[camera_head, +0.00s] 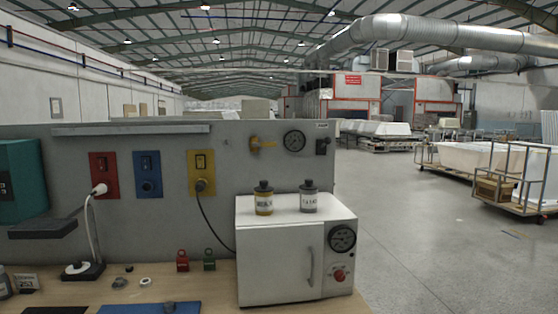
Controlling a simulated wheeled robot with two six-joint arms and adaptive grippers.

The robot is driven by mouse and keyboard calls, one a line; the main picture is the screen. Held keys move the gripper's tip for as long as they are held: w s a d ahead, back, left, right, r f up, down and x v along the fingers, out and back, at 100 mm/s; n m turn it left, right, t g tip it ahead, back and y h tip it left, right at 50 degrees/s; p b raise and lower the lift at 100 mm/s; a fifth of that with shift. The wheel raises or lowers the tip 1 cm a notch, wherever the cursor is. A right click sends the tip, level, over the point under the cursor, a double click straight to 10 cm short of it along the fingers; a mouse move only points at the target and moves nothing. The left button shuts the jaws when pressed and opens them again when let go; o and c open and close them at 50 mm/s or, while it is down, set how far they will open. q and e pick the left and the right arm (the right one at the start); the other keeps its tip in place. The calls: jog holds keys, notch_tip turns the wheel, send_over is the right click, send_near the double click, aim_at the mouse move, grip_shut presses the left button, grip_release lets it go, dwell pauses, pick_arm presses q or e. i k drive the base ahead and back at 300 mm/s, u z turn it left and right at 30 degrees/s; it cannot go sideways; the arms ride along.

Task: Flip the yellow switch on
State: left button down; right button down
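The yellow switch plate (201,172) is mounted on the grey upright panel, right of a blue plate and a red plate. A dark rocker switch (201,161) sits in its upper part; it is too small to tell which way it is set. A plug with a black cable (206,210) is in its lower part, and the cable hangs down behind the white oven. Neither of my grippers is in view.
The blue plate (147,174) and red plate (104,175) are beside it. A white oven (280,258) with two jars on top stands below right. Open floor lies right.

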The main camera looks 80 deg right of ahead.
aim_at(200, 159)
jog(key=z, duration=2.6)
